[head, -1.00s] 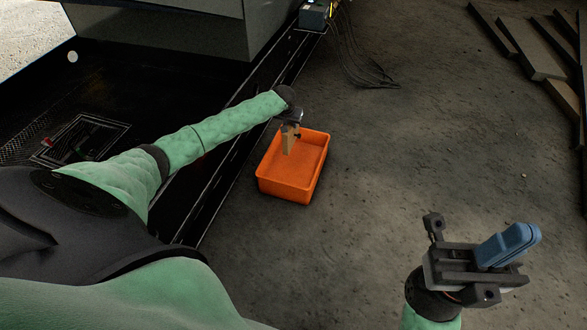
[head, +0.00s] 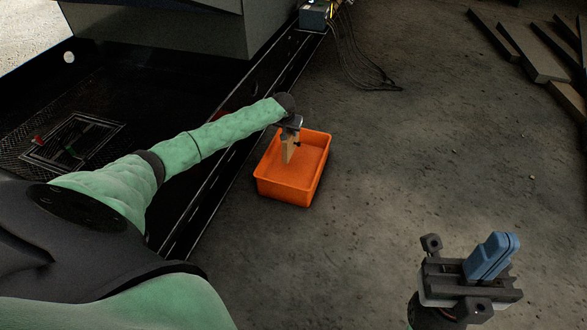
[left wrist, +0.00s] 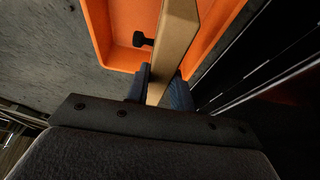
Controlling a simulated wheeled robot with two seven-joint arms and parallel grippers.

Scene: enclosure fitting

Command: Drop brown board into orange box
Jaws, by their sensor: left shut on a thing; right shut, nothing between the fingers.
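The brown board (head: 288,152) is a slim light-brown piece held upright or nearly so, with its lower end over the inside of the orange box. It also shows in the left wrist view (left wrist: 176,40). The orange box (head: 284,190) is an open, shallow container on the floor; its wall shows behind the board in the left wrist view (left wrist: 98,20). My left gripper (head: 291,131) is shut on the board above the box. I cannot tell whether the board touches the box. My right gripper (head: 495,248) is shut and empty, its blue fingers together, far right of the box.
A dark enclosure with a raised edge rail (head: 205,195) runs close along the box's left side. A grey unit with cables (head: 315,15) stands at the back. Planks (head: 535,50) lie at the far right. The floor right of the box is clear.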

